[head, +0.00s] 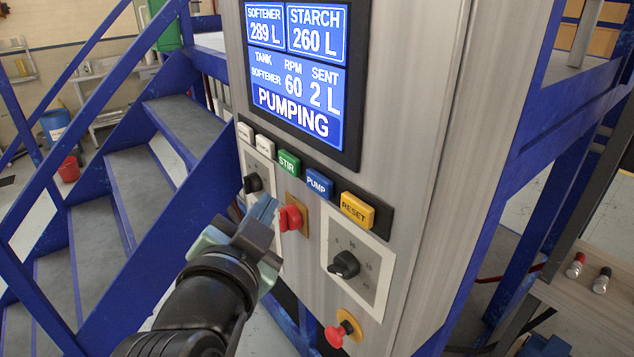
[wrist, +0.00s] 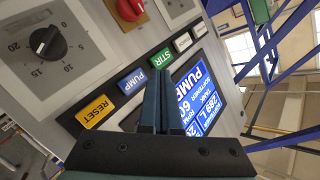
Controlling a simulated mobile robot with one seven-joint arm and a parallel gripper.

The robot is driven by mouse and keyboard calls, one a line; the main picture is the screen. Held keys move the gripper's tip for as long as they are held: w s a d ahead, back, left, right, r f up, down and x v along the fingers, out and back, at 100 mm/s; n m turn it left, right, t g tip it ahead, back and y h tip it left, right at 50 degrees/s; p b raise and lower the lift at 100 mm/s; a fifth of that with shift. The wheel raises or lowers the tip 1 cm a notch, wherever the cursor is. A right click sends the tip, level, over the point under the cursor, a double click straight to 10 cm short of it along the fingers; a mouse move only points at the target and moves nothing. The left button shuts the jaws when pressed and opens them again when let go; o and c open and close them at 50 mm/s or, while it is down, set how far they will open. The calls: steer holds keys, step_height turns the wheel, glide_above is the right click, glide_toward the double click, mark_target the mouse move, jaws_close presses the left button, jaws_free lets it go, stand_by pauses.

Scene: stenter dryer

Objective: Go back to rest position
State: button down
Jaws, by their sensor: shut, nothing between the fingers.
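My gripper (head: 268,208) is in front of the control panel (head: 400,130), in the lower middle of the head view. Its fingers are together and empty. In the wrist view the gripper (wrist: 158,75) points over the panel, by the blue PUMP button (wrist: 132,81) and the green STIR button (wrist: 161,60). I cannot tell whether it touches the panel. The display (head: 295,75) reads PUMPING, softener 289 L, starch 260 L, 60 RPM and 2 L sent. The yellow RESET button (head: 357,210) is right of the PUMP button (head: 319,184).
A red switch (head: 291,217) and a black knob (head: 344,264) are close right of my gripper. A red emergency button (head: 337,334) protrudes below. Blue stairs with a railing (head: 85,60) stand left. A bench with small bottles (head: 601,281) is at right.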

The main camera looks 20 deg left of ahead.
steer(key=s+d+r+n+t+h+b, duration=0.1)
steer(key=s+d+r+n+t+b, duration=0.2)
steer(key=s+d+r+t, duration=0.2)
steer(key=s+d+r+n+t+h+b, duration=0.1)
steer(key=s+d+r+n+t+b, duration=0.2)
steer(key=d+r, duration=0.8)
step_height(320, 180, up, 6)
steer(key=s+t, duration=0.2)
steer(key=t, duration=0.1)
steer(key=shift+s+d, duration=0.15)
steer(key=shift+d, duration=0.15)
